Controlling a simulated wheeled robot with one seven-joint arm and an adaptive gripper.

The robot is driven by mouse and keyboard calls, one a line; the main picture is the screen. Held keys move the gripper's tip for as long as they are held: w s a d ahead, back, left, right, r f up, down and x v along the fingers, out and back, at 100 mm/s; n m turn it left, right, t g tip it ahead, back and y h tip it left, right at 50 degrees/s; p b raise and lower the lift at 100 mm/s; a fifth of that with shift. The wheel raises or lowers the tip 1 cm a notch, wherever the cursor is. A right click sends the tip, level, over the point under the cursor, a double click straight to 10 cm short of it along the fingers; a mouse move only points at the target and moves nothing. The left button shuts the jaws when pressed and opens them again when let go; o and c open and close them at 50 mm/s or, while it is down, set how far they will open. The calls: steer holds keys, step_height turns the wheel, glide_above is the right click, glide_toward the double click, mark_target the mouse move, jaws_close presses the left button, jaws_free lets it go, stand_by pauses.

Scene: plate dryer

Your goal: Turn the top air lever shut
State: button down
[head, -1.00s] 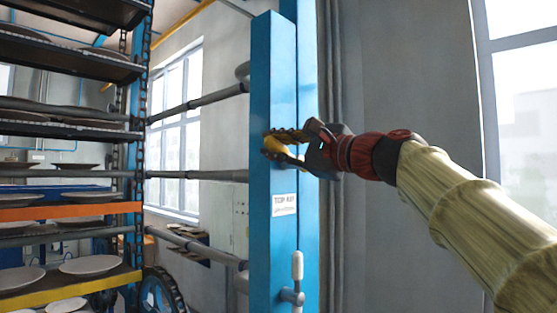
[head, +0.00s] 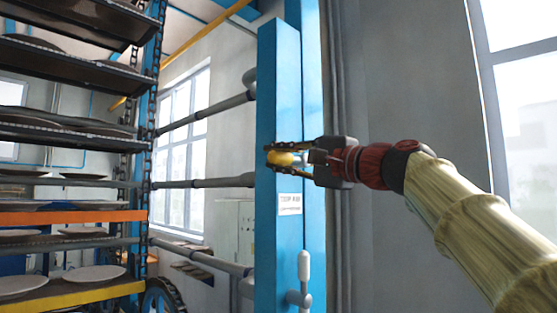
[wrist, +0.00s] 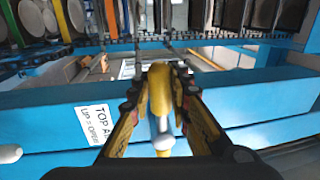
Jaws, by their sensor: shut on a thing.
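The top air lever, with a yellow knob (head: 284,159), is on the blue post (head: 279,100) just above a white label (head: 289,204). In the wrist view the yellow lever (wrist: 160,92) sits between the two fingers, with a pale stem below it. My gripper (head: 286,158) is shut on this lever, one finger above and one below it in the head view. The label in the wrist view (wrist: 97,122) reads "TOP A..." and "UP = OPEN"; the rest is cut off or hidden.
A second lever with a white handle (head: 304,266) stands upright lower on the post. Grey pipes (head: 206,183) run left from the post to a rack of plates (head: 70,217). A grey wall and window are at the right.

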steer(key=shift+w+f, duration=0.1)
steer(key=shift+f, duration=0.1)
steer(key=c, duration=2.1)
jaws_free()
steer(key=o, duration=0.5)
steer(key=shift+r, duration=0.15)
steer(key=shift+c, duration=0.2)
steer(key=v, duration=1.2)
